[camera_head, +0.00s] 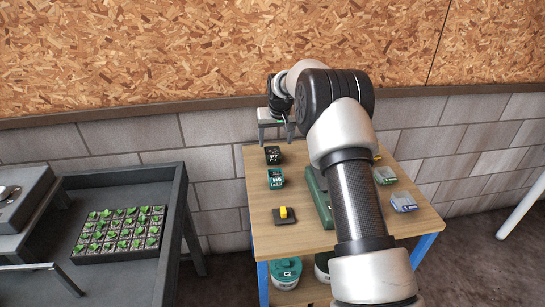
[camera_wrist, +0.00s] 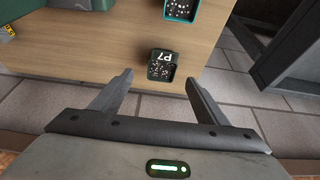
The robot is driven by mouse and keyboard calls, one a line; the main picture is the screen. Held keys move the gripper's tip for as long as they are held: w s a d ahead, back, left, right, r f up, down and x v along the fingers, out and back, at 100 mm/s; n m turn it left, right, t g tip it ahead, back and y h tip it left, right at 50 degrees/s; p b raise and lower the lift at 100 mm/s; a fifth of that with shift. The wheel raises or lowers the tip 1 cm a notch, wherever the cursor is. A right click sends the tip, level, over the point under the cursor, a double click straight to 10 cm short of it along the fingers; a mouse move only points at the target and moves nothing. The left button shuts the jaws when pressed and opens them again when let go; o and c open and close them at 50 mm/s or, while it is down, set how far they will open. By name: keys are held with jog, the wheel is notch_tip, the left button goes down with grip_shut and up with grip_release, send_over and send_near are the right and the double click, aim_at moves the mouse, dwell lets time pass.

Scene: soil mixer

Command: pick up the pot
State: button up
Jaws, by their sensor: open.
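My gripper (camera_head: 277,136) is at the table's back edge, behind and above the P7 pot. In the wrist view my gripper (camera_wrist: 158,80) is open and empty, with the P7 pot beyond and between the fingertips, apart from both.
The wooden table (camera_head: 238,163) also holds a dark block with a yellow top (camera_head: 284,214), a green case (camera_head: 318,197) partly behind my arm, and small boxes (camera_head: 403,202) at right. A seedling tray (camera_head: 120,232) sits on the dark bench at left. A block wall stands close behind.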

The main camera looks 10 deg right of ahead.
aim_at(273, 152)
jog(key=x, duration=0.9)
jog(key=shift+w+a+f, duration=0.2)
jog(key=shift+w+f, duration=0.1)
jog(key=shift+w, duration=0.1)
jog(key=c, duration=1.1)
